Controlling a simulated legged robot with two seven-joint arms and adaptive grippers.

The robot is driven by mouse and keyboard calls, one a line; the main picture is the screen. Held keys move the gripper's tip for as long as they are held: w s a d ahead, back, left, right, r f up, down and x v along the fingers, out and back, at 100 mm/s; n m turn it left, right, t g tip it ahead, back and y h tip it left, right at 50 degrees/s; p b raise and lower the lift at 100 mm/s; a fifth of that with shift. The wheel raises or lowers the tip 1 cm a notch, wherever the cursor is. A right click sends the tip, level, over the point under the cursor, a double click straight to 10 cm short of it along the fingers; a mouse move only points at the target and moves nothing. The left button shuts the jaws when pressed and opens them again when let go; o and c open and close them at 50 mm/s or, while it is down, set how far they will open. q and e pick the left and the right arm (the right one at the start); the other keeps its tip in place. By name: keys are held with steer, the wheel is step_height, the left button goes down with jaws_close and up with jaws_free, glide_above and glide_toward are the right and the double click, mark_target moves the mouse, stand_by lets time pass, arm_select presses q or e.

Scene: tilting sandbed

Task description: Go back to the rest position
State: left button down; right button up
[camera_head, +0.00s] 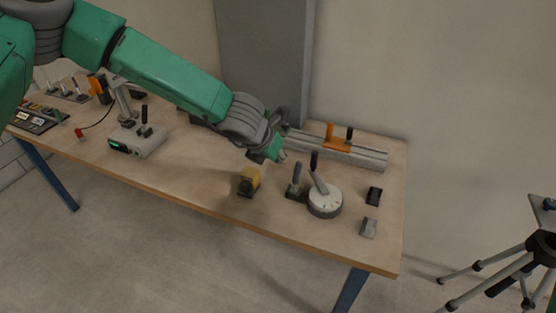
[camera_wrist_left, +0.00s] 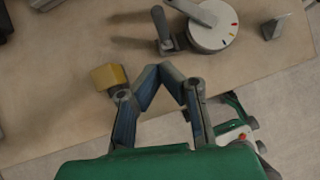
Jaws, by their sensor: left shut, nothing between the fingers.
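My left gripper (camera_head: 272,153) reaches in from the left on its green arm and hangs over the workbench (camera_head: 200,190). In the left wrist view the left gripper (camera_wrist_left: 160,68) has its fingertips together with nothing between them. A yellow block with a dark base (camera_head: 248,182) is on the bench just in front of the gripper; its yellow top (camera_wrist_left: 108,77) also shows in the left wrist view, beside the fingers and apart from them. My right gripper is not in either view.
A round white dial with a lever (camera_head: 325,201) and an upright grey lever (camera_head: 296,188) stand right of the gripper. A rail with an orange slider (camera_head: 340,141) lies behind. A grey box (camera_head: 137,140) is at left. Tripod legs (camera_head: 500,275) stand right of the bench.

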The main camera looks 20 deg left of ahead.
arm_select(q)
steer(key=shift+d, duration=0.1)
steer(key=s+f+m+b, duration=0.1)
steer(key=s+f+m, duration=0.1)
steer(key=f, duration=0.1)
steer(key=s+f+m+b, duration=0.1)
steer(key=s+f+m, duration=0.1)
steer(key=s+f, duration=0.1)
steer(key=s+f+m+g+b, duration=0.1)
steer(key=s+f+m, duration=0.1)
steer(key=f, duration=0.2)
steer(key=shift+s+d+f+m+y, duration=0.1)
steer(key=shift+s+m+y, duration=0.05)
steer(key=shift+m+y, duration=0.2)
steer(key=s+a+f+m+g+y+b, duration=0.1)
steer(key=s+a+f+m+b, duration=0.15)
steer(key=s+f+m, duration=0.6)
steer(key=s+a+f+m+g+b, duration=0.1)
steer(key=s+f+m+b, duration=0.3)
steer(key=s+f+m, duration=0.5)
steer(key=s+a+f+m+g+b, duration=0.1)
steer(key=s+a+m+g+b, duration=0.1)
steer(key=s+a+m, duration=0.3)
steer(key=s+m+b, duration=0.1)
steer(key=s+m, duration=0.3)
steer(key=s, duration=0.4)
steer(key=shift+a+f+m, duration=0.15)
steer(key=shift+f+m, duration=0.05)
steer(key=shift+m, duration=0.2)
steer(key=shift+w, duration=0.15)
